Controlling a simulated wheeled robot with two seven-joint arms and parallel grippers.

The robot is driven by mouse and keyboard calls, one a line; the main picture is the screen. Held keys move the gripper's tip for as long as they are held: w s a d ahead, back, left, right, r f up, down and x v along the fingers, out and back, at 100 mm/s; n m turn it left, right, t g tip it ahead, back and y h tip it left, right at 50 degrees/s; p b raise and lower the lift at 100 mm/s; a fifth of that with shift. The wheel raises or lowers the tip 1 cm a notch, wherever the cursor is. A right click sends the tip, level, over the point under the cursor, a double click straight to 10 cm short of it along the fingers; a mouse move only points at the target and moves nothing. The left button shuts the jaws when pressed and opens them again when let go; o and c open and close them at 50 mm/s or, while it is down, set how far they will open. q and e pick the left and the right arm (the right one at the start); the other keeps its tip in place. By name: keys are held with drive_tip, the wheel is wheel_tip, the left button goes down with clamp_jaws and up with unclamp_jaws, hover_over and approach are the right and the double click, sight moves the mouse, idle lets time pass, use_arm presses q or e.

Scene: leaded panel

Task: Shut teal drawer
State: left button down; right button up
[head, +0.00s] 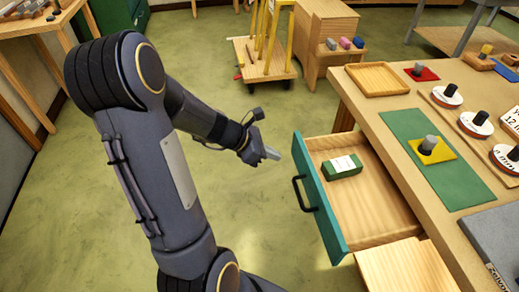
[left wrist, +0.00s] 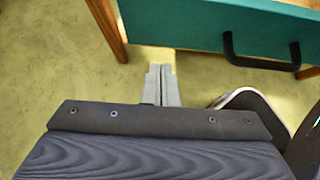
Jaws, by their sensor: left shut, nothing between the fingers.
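The teal drawer (head: 320,200) stands pulled out from the wooden workbench, with its black handle (head: 304,194) on the front. A green box with a white label (head: 343,167) lies inside it. My left gripper (head: 271,153) is shut and empty, a little to the left of the drawer front's far end, apart from it. In the left wrist view the shut fingers (left wrist: 161,82) point toward the teal front (left wrist: 200,25), and the handle (left wrist: 262,62) is to their right. My right gripper is not in view.
The workbench top (head: 385,113) holds a wooden tray (head: 377,79), a green mat (head: 453,170) and several round black-and-white pieces. A wooden cart (head: 265,65) stands on the floor behind. The floor left of the drawer is clear.

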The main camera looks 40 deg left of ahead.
sight(297, 155)
use_arm(q)
drive_tip(key=shift+w+d+f, duration=0.15)
drive_tip(key=shift+w+d, duration=1.3)
drive_tip(key=shift+w, duration=0.25)
drive_tip(key=shift+w+d+p, duration=0.2)
drive_tip(key=shift+w+p, duration=0.05)
drive_tip(key=shift+p, duration=0.05)
drive_tip(key=w+d, duration=0.3)
drive_tip(key=w, duration=0.1)
drive_tip(key=w+d+p, duration=0.1)
drive_tip(key=w+d, duration=0.3)
drive_tip(key=w+d+p, duration=0.1)
drive_tip(key=w+d, duration=0.1)
drive_tip(key=w, duration=0.1)
drive_tip(key=w+d+p, duration=0.1)
drive_tip(key=w+d, duration=0.1)
drive_tip(key=w+d+p, duration=0.2)
drive_tip(key=w+d, duration=0.1)
drive_tip(key=shift+w+d, duration=0.1)
drive_tip(key=shift+w, duration=0.2)
drive_tip(key=shift+w+d, duration=0.1)
drive_tip(key=shift+r, duration=0.2)
